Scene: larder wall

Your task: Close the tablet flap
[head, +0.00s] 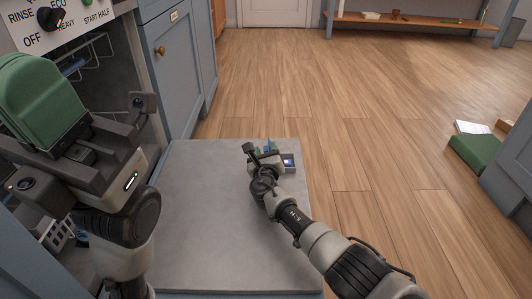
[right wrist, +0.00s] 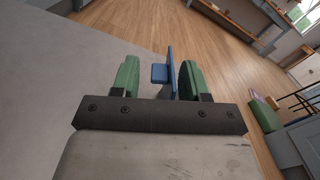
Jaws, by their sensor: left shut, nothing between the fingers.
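A blue flap (right wrist: 170,75) stands raised in the right wrist view, with a small blue tab on its left side. I take it for the tablet flap. In the head view, a small dark box with a blue patch (head: 288,162) shows beside my right gripper (head: 264,148), near the far edge of the grey slab. My right gripper also shows in the right wrist view (right wrist: 157,80), its green fingers apart with the blue flap between them, closer to the right finger. Contact cannot be told. My left gripper (head: 42,88) is shut and empty, at the far left before the dishwasher.
The grey slab (head: 205,215), apparently the open dishwasher door, is mostly bare. The dishwasher panel (head: 60,18) and wire rack (head: 85,68) are at the left, beside a blue cabinet (head: 178,75). A green box (head: 474,153) lies on the floor at right. The wooden floor (head: 330,95) beyond is clear.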

